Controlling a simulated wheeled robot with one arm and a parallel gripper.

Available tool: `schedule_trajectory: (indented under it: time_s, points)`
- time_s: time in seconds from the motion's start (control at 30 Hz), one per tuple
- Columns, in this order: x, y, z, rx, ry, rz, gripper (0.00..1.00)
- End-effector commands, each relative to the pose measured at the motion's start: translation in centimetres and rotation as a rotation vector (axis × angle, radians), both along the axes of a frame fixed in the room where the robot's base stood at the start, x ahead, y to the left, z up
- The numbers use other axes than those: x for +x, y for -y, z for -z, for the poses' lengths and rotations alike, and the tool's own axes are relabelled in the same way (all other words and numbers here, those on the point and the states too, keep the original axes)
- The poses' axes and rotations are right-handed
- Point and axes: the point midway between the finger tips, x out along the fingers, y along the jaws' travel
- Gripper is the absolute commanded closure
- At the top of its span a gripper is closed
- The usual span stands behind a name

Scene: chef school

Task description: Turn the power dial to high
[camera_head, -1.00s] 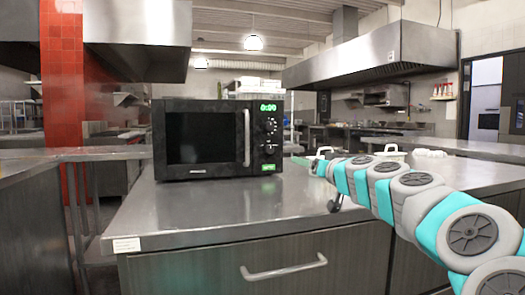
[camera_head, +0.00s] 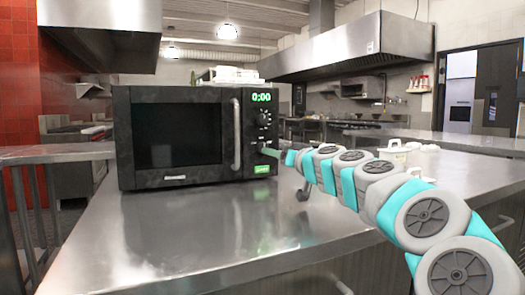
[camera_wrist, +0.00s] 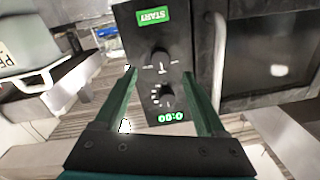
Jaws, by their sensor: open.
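A black microwave (camera_head: 178,135) stands on the steel counter, its door shut. Its right-hand panel has a green 0:00 display (camera_head: 261,97), an upper dial (camera_head: 264,118), a lower dial partly hidden by my gripper in the head view, and a green START button (camera_head: 262,169). The wrist view shows the panel upside down, with the lower dial (camera_wrist: 160,56) nearer START and the upper dial (camera_wrist: 162,93) nearer the display. I cannot read which dial is power. My gripper (camera_wrist: 160,74) is open and empty, its fingers spread either side of the panel. Contact is not visible.
The microwave's vertical door handle (camera_head: 236,134) stands out just left of the panel. White pots (camera_head: 396,152) sit on the counter (camera_head: 200,235) to the right. The counter in front of the microwave is clear.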

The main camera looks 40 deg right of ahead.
Motion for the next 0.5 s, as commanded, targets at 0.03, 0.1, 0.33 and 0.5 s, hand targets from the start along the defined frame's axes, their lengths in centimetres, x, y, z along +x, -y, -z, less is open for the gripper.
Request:
schedule_trajectory:
  time_s: [0.03, 0.1, 0.33, 0.5]
  points:
    - [0.4, 0.1, 0.0, 0.000, -0.001, 0.000, 0.27]
    - [1.1, 0.2, -0.1, -0.002, -0.001, 0.000, 0.27]
    - [4.4, 0.7, 0.1, 0.000, -0.004, -0.001, 0.27]
    - [6.1, 1.2, -0.1, 0.000, 0.000, 0.000, 0.27]
